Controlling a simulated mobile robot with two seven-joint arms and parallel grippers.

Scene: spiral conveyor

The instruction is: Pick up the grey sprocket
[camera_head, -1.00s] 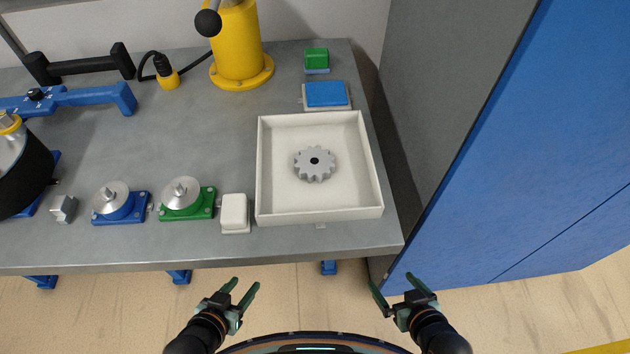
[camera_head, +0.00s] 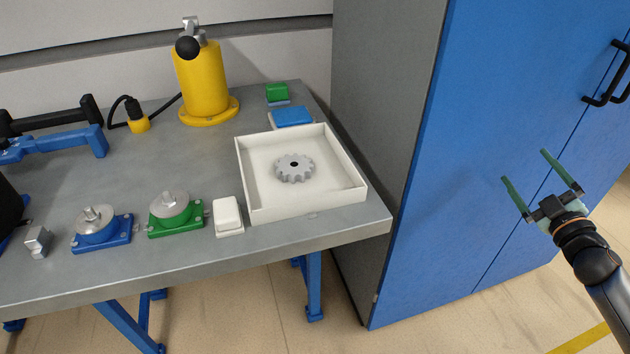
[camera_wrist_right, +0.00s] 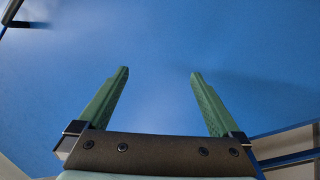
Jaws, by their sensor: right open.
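The grey sprocket (camera_head: 294,168) lies flat in the white square tray (camera_head: 310,208) at the right end of the grey table. It is a toothed wheel with a dark centre hole. My right gripper (camera_head: 542,170) is open and empty, well to the right of the tray, in front of the blue cabinet. My left gripper is not in view.
The blue cabinet (camera_head: 430,220) stands right of the table (camera_head: 180,265). Left of the tray are a white block (camera_head: 228,216), a green fixture (camera_head: 176,212) and a blue fixture (camera_head: 102,232). A yellow post (camera_head: 203,85) stands behind.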

